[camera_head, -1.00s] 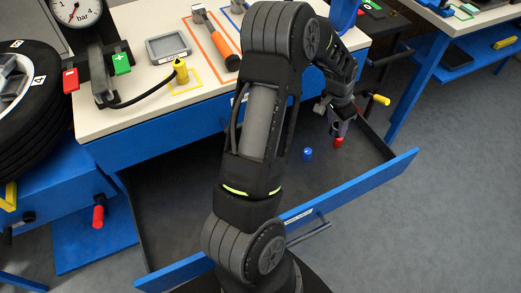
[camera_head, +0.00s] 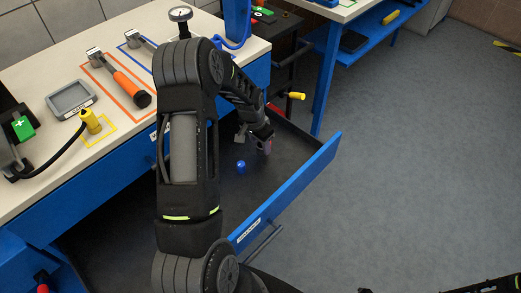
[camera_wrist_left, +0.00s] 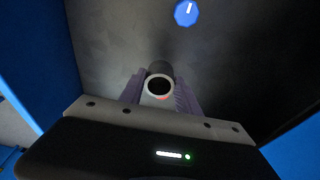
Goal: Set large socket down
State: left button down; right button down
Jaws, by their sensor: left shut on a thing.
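My left gripper (camera_head: 266,139) reaches down into the open blue drawer (camera_head: 290,194) near its right end. It is shut on the large socket (camera_head: 267,148), of which only a little red shows below the fingers in the head view. In the left wrist view the socket (camera_wrist_left: 159,86) stands between the two fingers as a round piece with a dark hole and a red edge. The gap between the socket and the drawer floor cannot be told.
A smaller blue socket (camera_head: 240,166) stands on the drawer floor, left of my left gripper; it also shows in the left wrist view (camera_wrist_left: 186,13). The worktop (camera_head: 135,62) holds an orange-handled hammer (camera_head: 131,88) and a grey tray (camera_head: 71,99). Dark floor inside the drawer is bare around the socket.

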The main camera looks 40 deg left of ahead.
aim_at(260, 147)
pick_arm(q)
jog(key=shift+s+x, duration=0.15)
jog(key=shift+x, duration=0.65)
jog(key=shift+s+x, duration=0.2)
jog(key=shift+x, duration=0.55)
jog(key=shift+f, duration=0.1)
jog(key=shift+f, duration=0.2)
jog(key=c, duration=0.9)
grip_release()
jog(key=shift+o, duration=0.2)
jog(key=shift+r, duration=0.1)
jog(key=shift+r, duration=0.5)
jog(key=v, duration=1.1)
jog(key=shift+r, duration=0.1)
